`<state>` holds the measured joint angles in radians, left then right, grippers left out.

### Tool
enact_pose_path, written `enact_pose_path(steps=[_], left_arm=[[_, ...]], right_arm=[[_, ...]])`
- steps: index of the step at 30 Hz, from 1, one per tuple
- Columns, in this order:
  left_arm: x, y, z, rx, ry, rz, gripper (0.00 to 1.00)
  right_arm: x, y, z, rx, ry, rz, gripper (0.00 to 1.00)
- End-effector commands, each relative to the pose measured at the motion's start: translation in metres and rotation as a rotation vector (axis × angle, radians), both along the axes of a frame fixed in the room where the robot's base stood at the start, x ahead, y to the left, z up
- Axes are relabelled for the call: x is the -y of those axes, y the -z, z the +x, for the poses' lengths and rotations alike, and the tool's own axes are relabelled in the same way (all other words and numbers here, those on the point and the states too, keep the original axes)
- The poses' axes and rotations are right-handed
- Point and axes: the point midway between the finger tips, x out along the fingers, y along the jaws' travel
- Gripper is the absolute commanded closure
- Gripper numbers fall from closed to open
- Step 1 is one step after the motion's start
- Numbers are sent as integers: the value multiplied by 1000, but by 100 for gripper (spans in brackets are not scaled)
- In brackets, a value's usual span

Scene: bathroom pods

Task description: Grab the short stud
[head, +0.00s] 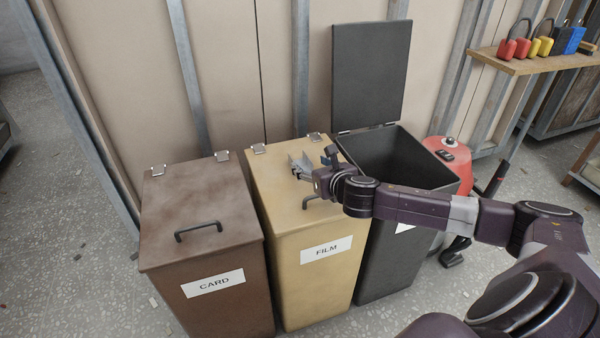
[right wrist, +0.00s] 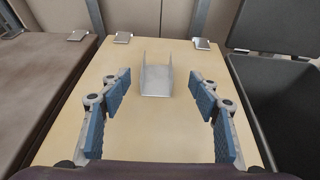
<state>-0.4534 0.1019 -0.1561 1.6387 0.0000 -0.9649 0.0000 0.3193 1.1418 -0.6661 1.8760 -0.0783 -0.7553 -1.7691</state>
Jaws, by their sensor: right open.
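The short stud is a short grey metal channel with raised sides. It sits on the tan lid of the FILM bin, in the middle of the right wrist view (right wrist: 156,82), and shows small in the head view (head: 301,162). My right gripper (head: 313,166) is open above that lid. In the right wrist view its blue-padded fingers (right wrist: 160,80) stand apart, one to each side of the stud in the picture, with clear gaps and no visible contact. The stud appears ahead, near the fingertips; its exact depth is hard to tell. My left gripper is out of view.
The brown CARD bin (head: 200,207) stands closed at left. The dark bin (head: 395,260) at right has its lid (head: 370,75) raised, close to my right arm. The FILM lid (right wrist: 75,130) has hinges at its back edge. A red container (head: 452,160) stands beyond the dark bin.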

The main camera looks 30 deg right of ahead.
Motion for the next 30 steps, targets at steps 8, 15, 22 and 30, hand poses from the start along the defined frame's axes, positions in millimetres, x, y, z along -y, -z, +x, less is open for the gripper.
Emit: enact_pose_path(steps=[8, 15, 22, 30], left_arm=[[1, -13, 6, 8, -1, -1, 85], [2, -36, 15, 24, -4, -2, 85], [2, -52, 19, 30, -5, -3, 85], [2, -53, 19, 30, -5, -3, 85]], right_arm=[[3, 10, 23, 1, 1, 4, 44], [4, 22, 51, 2, 1, 6, 44], [8, 29, 67, 1, 1, 3, 44], [8, 29, 68, -1, 0, 2, 46]])
